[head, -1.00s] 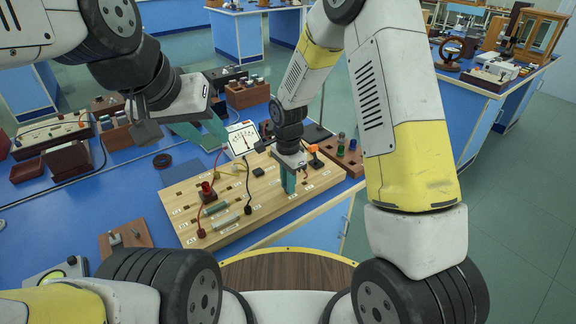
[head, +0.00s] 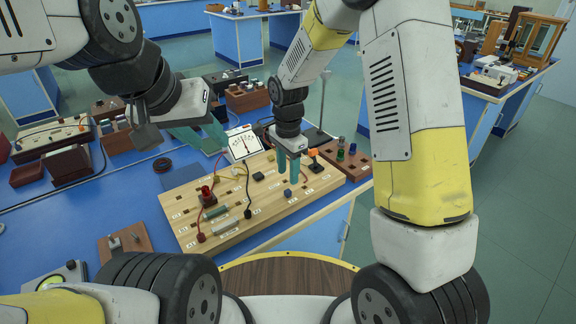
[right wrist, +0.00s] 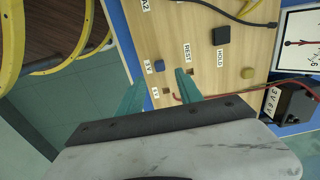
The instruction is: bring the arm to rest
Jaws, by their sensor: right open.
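My right gripper (head: 289,168) hangs over the right part of the wooden circuit board (head: 188,213), fingers pointing down. It is open and empty, its two teal fingers apart. A small blue block (head: 288,193) sits on the board below the fingertips.
An analog meter (head: 243,144) stands behind the board. Red and black leads run across the board. A wooden block with coloured plugs (head: 343,160) is at its right. A thin stand rod (head: 322,100) rises behind my right gripper.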

